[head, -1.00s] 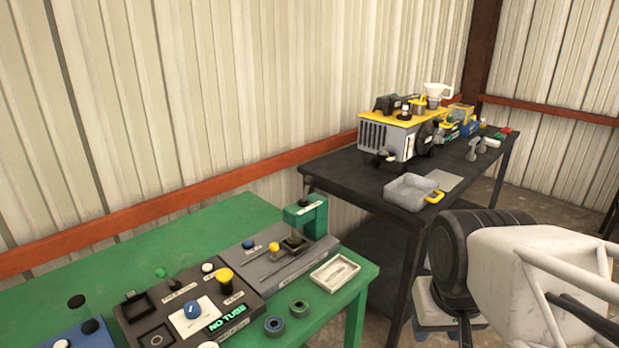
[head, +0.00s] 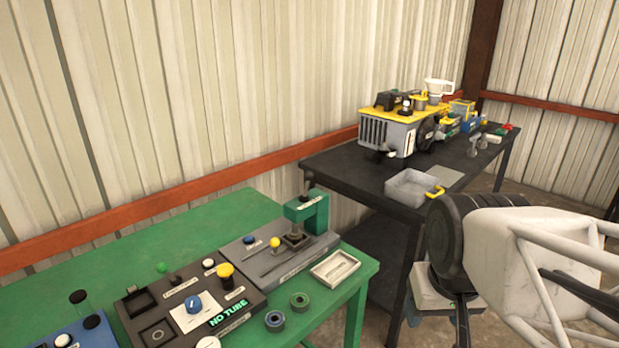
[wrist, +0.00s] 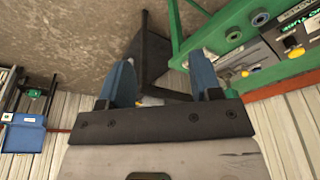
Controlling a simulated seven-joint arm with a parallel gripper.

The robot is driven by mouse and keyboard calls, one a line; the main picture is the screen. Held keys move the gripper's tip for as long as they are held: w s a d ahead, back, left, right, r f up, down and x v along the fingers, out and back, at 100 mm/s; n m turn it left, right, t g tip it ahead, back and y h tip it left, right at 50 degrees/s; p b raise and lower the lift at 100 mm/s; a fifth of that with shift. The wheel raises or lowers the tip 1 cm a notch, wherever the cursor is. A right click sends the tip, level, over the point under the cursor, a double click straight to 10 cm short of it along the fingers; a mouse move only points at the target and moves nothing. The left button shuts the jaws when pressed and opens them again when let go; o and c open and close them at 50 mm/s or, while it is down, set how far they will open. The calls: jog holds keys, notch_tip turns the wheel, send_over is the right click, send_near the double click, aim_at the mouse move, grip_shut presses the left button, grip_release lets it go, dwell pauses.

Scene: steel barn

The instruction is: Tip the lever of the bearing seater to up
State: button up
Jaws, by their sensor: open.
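The grey unit with a green C-shaped press frame, which looks like the bearing seater (head: 273,258), sits on the green table in the head view. It carries a blue knob and a yellow knob on top; I cannot tell for sure which part is its lever. Part of what looks like the same unit shows upside down at the right of the wrist view (wrist: 249,58). My gripper (wrist: 163,80) has its two blue fingers apart with nothing between them. It is beyond the table's right end, away from the unit. In the head view my arm partly hides it.
The NO TUBE panel (head: 150,318) stands left of the grey unit, with two rings (head: 299,300) and a shallow tray (head: 335,268) in front. A black table (head: 335,180) behind holds a yellow-topped machine (head: 390,133) and a grey bin (head: 408,190). The green table's back left is clear.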

jog(key=w+a+r, duration=0.1)
jog(key=w+r, duration=0.2)
jog(key=w, duration=0.4)
jog(key=w+a+r, duration=0.2)
jog(key=w+r, duration=0.1)
jog(key=w, duration=0.4)
jog(key=n+g, duration=0.3)
send_over(309, 181)
jog(key=f, duration=0.3)
jog(key=shift+w+d+f+y, duration=0.15)
jog(key=shift+w+d+y, duration=0.15)
jog(key=shift+w+d, duration=0.1)
jog(key=shift+w+a+f, duration=0.15)
jog(key=shift+w+a, duration=0.1)
jog(key=shift+w, duration=0.1)
jog(key=shift+s+a+f, duration=0.1)
jog(key=shift+f, duration=1.85)
jog(key=shift+a+f, duration=0.1)
jog(key=shift+f, duration=1.85)
grip_shut()
